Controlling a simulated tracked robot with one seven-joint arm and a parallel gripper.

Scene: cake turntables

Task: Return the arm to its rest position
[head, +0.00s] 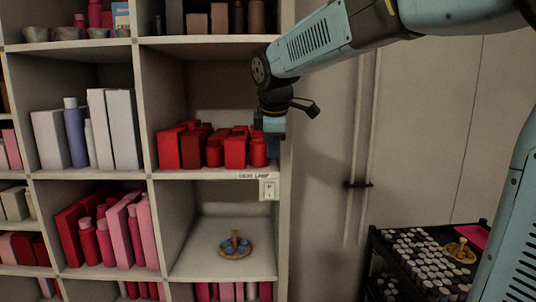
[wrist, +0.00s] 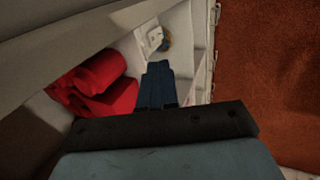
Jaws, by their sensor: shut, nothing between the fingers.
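My gripper (wrist: 158,75) is shut and empty, its blue fingers together in the wrist view. In the head view my gripper (head: 272,138) is at the right edge of the shelf compartment with red boxes and bottles (head: 235,151), just above the "HEAT LAMP" label; I cannot tell whether it touches them. A white wall switch (head: 268,189) is on the shelf's edge below the label; it also shows past the fingertips in the wrist view (wrist: 152,38). A round gold-brown turntable (head: 235,248) with blue pieces stands in the compartment below.
The shelf unit (head: 147,177) fills the left, holding pink, white and red packages. A dark cart (head: 376,240) at the lower right carries many small jars and a second turntable (head: 460,251).

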